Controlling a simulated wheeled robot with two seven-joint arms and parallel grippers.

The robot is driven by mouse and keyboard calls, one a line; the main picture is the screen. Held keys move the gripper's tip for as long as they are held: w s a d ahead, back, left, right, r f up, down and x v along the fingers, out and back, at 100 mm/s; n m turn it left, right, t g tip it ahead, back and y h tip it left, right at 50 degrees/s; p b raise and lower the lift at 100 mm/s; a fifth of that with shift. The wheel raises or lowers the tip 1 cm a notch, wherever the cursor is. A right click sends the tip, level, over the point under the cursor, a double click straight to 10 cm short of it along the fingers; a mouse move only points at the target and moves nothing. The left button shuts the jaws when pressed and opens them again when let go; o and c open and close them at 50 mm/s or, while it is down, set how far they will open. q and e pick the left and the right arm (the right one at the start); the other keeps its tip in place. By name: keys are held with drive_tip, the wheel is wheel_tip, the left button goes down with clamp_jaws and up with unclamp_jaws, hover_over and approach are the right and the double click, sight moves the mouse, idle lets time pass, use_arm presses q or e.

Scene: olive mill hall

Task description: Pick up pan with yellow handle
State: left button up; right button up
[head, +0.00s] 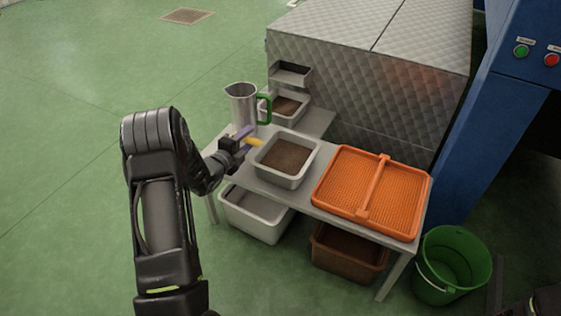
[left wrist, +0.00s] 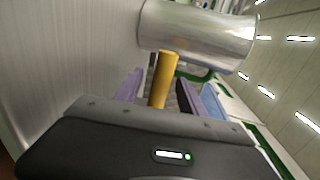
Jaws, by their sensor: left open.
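The pan (head: 300,177) is a pale rectangular pan with brown matter in it, on the grey table. Its yellow handle (head: 254,141) points left towards my left gripper (head: 246,141). My left gripper is open, with purple fingers at the handle. The pan's body is not clear in that view. My right gripper is not in view.
A metal jug (head: 241,106) with a green handle stands just behind my left gripper; the jug also shows in the left wrist view (left wrist: 195,32). An orange tray (head: 335,175) lies right of the pan on the table (head: 265,187). A green bucket (head: 430,280) stands on the floor.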

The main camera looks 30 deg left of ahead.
use_arm(q)
drive_tip(key=shift+w, duration=0.15)
idle(0.4)
drive_tip(key=shift+c, duration=0.2)
clamp_jaws()
idle(1.0)
drive_tip(key=shift+r, duration=0.15)
